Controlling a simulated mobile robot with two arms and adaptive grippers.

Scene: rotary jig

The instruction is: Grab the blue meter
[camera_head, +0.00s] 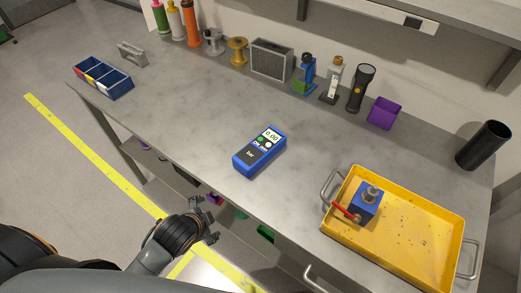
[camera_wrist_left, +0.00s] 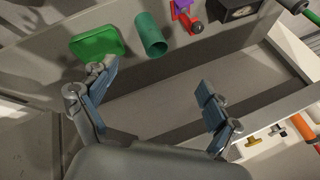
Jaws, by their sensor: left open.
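The blue meter (camera_head: 260,151) lies face up on the middle of the grey workbench (camera_head: 200,110), with a lit display reading 0.00, a green and a white button and a dark lower panel. My left gripper (camera_head: 208,219) is in front of the bench's front edge, apart from the meter and to its lower left. In the left wrist view my left gripper (camera_wrist_left: 155,98) is open and empty, its two blue-grey fingers wide apart. The meter does not show in that view. My right gripper is not in view.
A yellow tray (camera_head: 338,226) with a blue valve block (camera_head: 366,203) and red lever stands at the right. Bottles, spools and a flashlight (camera_head: 361,88) line the back. A blue bin (camera_head: 118,91) is at left. The bench around the meter is clear. A lower shelf holds a green tray (camera_wrist_left: 97,46).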

